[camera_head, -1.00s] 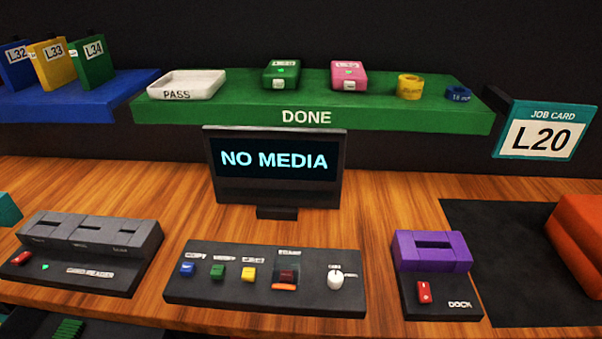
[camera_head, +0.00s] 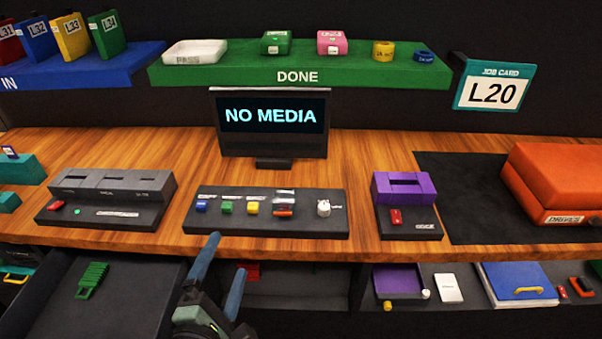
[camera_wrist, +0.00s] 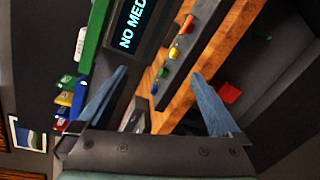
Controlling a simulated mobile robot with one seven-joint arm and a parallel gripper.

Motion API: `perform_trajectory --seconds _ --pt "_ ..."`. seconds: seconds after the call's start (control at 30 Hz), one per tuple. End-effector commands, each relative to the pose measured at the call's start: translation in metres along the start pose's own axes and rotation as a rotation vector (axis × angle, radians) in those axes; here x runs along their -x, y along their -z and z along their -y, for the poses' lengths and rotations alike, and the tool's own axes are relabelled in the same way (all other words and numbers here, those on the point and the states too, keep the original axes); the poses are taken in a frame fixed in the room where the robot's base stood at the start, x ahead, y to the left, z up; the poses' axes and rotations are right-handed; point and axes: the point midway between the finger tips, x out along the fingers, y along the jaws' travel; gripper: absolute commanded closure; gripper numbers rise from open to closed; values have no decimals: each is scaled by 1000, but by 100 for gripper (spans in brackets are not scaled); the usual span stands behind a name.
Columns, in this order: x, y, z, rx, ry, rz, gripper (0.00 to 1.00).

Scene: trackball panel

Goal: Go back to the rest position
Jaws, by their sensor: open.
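My gripper (camera_head: 222,270) shows at the bottom of the head view, in front of the desk's front edge and below the button panel. Its two blue fingers are apart with nothing between them. In the wrist view my gripper (camera_wrist: 158,95) also shows open and empty, with the tilted desk scene beyond it.
A grey slotted unit (camera_head: 110,196) stands left and a purple dock (camera_head: 404,190) right. An orange case (camera_head: 560,180) sits on a black mat (camera_head: 460,205). An open drawer (camera_head: 130,290) holds a green piece (camera_head: 92,280). A green DONE shelf (camera_head: 350,77) hangs above, beside a job card (camera_head: 493,86) reading L20.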

Motion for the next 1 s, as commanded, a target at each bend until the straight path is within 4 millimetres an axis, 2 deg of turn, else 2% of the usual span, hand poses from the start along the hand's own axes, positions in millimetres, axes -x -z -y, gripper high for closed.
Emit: perform_trajectory --seconds 0.03,0.13,0.27,0.3,0.43,0.5,0.6,0.7,0.8,0.9,1.0 --pt "-11 -25 -40 -162 -45 20 0" --pt "-22 -68 -104 -485 -135 20 0" --pt "-20 -126 -185 -870 -281 -26 0" --pt "-16 -144 -210 -980 -330 -52 0" --pt "10 -205 -285 -1302 -499 -172 0" --pt "32 -235 -322 -1451 -590 -263 0" --pt "67 -270 -366 -1619 -702 -409 0" --pt "99 -295 -396 -1730 -781 -547 0" --pt "123 -309 -414 -1793 -826 -649 0" --pt "134 -315 -422 -1822 -844 -701 0" --pt "137 -316 -424 -1830 -848 -716 0"
